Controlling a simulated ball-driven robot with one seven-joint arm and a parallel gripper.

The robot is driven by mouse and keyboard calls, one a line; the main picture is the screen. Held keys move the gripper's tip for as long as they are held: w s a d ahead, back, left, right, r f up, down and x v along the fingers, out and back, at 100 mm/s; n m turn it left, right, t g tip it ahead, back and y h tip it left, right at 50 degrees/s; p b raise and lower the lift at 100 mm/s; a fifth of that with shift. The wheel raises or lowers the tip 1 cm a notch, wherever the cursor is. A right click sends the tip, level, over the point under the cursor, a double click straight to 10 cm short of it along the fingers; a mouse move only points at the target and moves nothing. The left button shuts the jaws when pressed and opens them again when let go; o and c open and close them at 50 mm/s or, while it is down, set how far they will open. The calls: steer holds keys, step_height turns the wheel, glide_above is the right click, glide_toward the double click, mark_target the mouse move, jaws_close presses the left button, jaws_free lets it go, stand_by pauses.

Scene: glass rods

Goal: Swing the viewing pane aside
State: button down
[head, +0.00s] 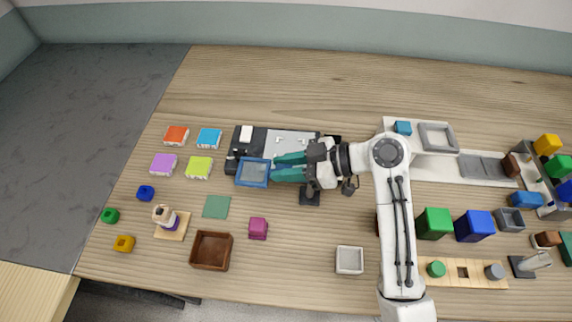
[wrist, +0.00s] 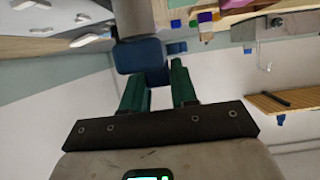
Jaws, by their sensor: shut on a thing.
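The viewing pane (head: 253,172) is a small square with a blue frame and a paler blue-grey middle. It lies left of my gripper (head: 280,167), in front of a dark panel. My gripper's two green fingers reach left to the pane's right side and are shut on a blue part of it. In the wrist view, the blue pane (wrist: 138,54) fills the space just beyond the fingertips, and a blue piece of it sits between the fingers of my gripper (wrist: 158,75). The exact contact is partly hidden by the fingers in the head view.
A dark panel (head: 240,146) with a light plate (head: 290,142) lies behind the pane. Coloured blocks (head: 198,167) stand to the left. A green square (head: 216,207), a magenta block (head: 258,228) and a brown tray (head: 197,249) lie in front. The back of the table is clear.

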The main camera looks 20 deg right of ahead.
steer(key=c, duration=1)
jaws_free()
steer(key=shift+o, duration=0.2)
steer(key=b+v, duration=0.1)
steer(key=v, duration=0.9)
steer(key=shift+d+r, duration=0.2)
steer(key=shift+d, duration=0.1)
steer(key=shift+s+f, duration=0.1)
steer(key=shift+s, duration=0.05)
